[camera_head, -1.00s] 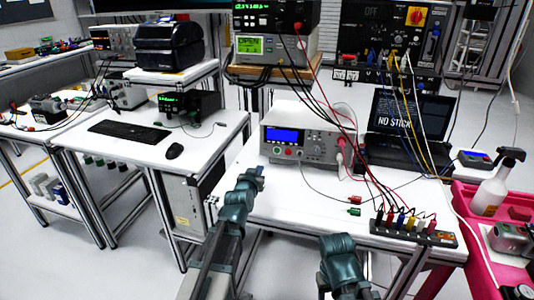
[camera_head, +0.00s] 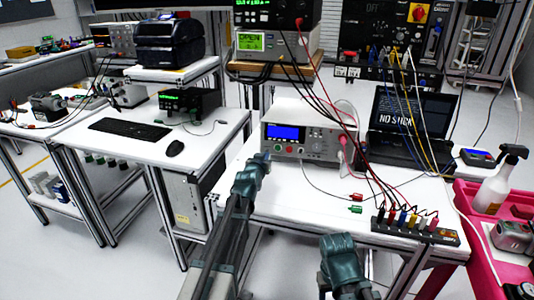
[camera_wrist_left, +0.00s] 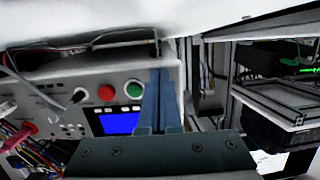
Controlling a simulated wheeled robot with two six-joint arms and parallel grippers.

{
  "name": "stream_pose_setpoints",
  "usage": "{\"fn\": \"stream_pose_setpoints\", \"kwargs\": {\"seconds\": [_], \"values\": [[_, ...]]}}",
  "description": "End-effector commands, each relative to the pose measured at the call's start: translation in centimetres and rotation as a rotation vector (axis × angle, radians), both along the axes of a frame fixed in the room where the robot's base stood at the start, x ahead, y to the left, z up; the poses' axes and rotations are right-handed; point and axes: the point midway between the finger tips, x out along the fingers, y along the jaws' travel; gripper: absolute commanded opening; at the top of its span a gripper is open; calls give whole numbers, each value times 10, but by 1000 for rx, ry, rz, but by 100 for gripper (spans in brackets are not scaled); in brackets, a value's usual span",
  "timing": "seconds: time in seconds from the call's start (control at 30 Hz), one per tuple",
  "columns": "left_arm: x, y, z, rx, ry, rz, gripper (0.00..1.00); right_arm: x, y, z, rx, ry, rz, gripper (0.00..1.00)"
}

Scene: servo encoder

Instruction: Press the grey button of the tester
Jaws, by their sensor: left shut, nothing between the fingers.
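The tester is a white box (camera_head: 325,140) with a blue screen (camera_head: 284,132) on the right-hand bench. In the left wrist view its front shows a red button (camera_wrist_left: 105,92), a green button (camera_wrist_left: 134,88) and the blue screen (camera_wrist_left: 118,123). I cannot make out the grey button; my fingers cover the panel beside the green one. My left gripper (camera_head: 266,157) is shut and empty at the tester's lower left front corner. Its fingers also show in the left wrist view (camera_wrist_left: 161,74); I cannot tell whether they touch the panel.
Red and black cables hang in front of the tester's right side. A laptop (camera_head: 405,125) stands to its right. A terminal strip (camera_head: 415,228) and red and green clips (camera_head: 355,210) lie on the bench. The bench's front left part is clear.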

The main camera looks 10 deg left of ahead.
Motion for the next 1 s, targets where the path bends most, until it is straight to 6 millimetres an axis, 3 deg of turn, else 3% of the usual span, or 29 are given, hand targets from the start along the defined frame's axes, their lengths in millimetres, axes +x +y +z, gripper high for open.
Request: {"fn": "stream_pose_setpoints", "kwargs": {"seconds": [1.0], "values": [[6,0,-1,0,0,0,0,0,0,-1,0,0,0,53]]}}
